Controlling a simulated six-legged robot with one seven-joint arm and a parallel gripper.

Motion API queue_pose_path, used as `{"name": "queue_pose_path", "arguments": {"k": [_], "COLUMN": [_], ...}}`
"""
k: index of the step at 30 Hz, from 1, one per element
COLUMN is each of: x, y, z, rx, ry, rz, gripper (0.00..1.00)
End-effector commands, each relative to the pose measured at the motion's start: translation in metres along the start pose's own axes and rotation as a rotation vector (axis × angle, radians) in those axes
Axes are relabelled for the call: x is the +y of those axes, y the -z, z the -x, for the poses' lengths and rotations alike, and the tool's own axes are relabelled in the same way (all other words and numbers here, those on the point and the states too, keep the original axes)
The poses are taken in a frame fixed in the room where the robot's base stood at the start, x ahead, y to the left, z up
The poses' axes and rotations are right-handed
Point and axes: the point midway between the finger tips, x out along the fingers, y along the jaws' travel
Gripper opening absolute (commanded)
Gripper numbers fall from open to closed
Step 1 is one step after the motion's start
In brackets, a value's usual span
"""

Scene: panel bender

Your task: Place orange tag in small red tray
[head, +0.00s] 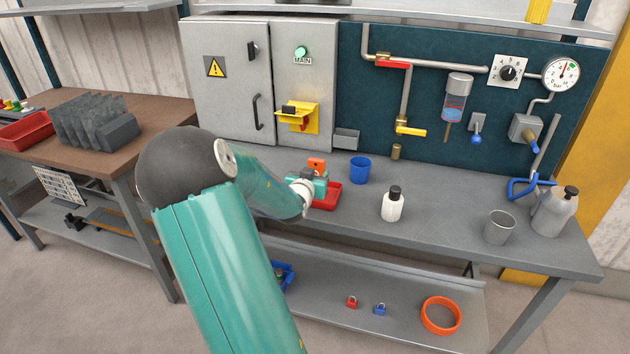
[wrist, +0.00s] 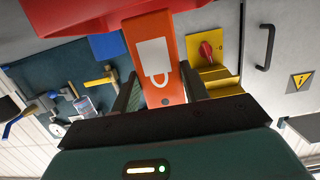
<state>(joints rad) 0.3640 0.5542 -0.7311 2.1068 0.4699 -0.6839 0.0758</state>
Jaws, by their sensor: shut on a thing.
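The orange tag (wrist: 157,65) with a white padlock mark is between the fingers of my gripper (wrist: 165,95) in the wrist view. My gripper (head: 318,176) is shut on it. In the head view the orange tag (head: 317,165) shows just above the gripper. The small red tray (head: 328,198) sits on the grey bench, under and just beside the gripper, and my arm partly hides it. In the wrist view the red tray (wrist: 75,15) fills the top left, near the tag. I cannot tell whether the tag touches the tray.
A blue cup (head: 360,170) stands right of the tray, with a white bottle (head: 392,205) further right. A small grey box (head: 346,138) is behind, at the cabinet (head: 220,80) with its yellow switch (head: 298,117). The grey bench (head: 440,215) is clear between bottle and metal cup (head: 499,228).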

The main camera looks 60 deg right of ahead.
Motion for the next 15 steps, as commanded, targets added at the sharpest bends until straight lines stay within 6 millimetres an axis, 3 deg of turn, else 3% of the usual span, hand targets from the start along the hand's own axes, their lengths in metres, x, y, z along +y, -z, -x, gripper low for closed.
{"name": "queue_pose_path", "arguments": {"k": [4,15], "x": [0.002,0.001], "y": [-0.020,-0.024], "z": [-0.004,-0.004], "rx": [-0.002,-0.001], "ry": [-0.002,-0.001], "rz": [0.003,0.001], "gripper": [0.22,0.22]}}
